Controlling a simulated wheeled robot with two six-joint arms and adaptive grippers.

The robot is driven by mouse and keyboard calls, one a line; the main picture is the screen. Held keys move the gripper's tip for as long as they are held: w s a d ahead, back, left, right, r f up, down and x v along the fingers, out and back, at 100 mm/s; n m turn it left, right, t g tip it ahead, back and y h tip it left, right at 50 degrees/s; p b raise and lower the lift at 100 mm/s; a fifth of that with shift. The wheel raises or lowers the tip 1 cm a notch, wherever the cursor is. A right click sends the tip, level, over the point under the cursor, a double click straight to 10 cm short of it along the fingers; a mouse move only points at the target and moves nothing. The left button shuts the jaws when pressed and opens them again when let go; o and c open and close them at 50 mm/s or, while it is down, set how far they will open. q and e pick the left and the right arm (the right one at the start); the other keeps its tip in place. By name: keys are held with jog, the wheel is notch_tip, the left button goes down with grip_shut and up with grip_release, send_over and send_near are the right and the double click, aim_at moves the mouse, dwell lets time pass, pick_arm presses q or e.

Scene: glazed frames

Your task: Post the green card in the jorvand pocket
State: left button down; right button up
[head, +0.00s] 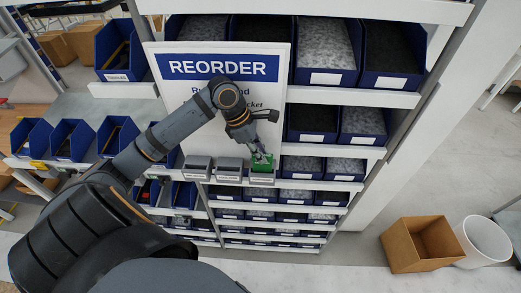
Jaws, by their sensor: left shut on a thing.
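My left gripper (261,155) is shut on the green card (263,165) in the head view. The card is at the mouth of the right one of three small grey pockets (262,179), under the REORDER board. I cannot tell whether its lower edge is inside the pocket or just in front of or above it. The middle pocket (229,170) and the left pocket (197,169) stand beside it. The labels on the pockets are too small to read, so I cannot tell which is jorvand. My right gripper is not in view.
The white REORDER board (222,68) is partly covered by my left arm. Blue bins (387,80) fill the shelves around and below it. A cardboard box (420,245) and a white bin (483,240) stand on the floor at the right.

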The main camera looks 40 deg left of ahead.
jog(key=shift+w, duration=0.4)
pick_arm(q)
jog(key=shift+f, duration=0.1)
jog(key=shift+f, duration=0.95)
jog(key=c, duration=1.2)
grip_release()
